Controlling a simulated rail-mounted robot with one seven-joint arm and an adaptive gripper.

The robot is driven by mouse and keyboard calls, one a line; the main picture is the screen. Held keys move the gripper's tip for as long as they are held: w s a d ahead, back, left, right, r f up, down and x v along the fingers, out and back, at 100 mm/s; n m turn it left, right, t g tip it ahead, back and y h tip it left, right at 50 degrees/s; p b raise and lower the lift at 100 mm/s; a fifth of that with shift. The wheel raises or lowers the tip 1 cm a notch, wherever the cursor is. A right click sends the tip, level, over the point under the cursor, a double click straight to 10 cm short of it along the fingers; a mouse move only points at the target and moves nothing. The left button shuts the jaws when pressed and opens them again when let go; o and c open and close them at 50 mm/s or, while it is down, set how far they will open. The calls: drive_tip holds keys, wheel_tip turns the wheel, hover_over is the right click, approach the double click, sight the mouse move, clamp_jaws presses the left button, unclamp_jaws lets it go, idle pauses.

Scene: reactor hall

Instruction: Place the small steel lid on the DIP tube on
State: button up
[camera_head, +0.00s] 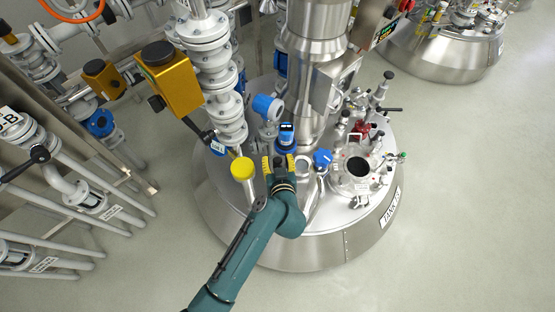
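My gripper (278,163), with yellow-marked fingers, is over the left-centre part of the steel reactor top (227,203). Its two fingers stand apart, and I see nothing held between them, though the wrist hides part of this spot. I cannot pick out the small steel lid with certainty; a small pale steel round part (305,163) sits just right of my gripper. I cannot tell for certain which fitting is the DIP tube. A steel tube with a yellow cap (243,168) stands just left of my gripper.
A blue-topped instrument (286,136) stands just beyond my gripper, with a blue-and-white transmitter (267,107) behind it. A blue handwheel (322,158) and an open round port (358,168) lie to the right. White flanged piping (210,60) and a yellow box (171,82) rise at left.

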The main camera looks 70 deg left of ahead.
drive_tip(key=shift+r+p, duration=0.3)
drive_tip(key=p+v, duration=0.1)
drive_tip(key=v, duration=1.1)
drive_tip(key=shift+f, duration=0.2)
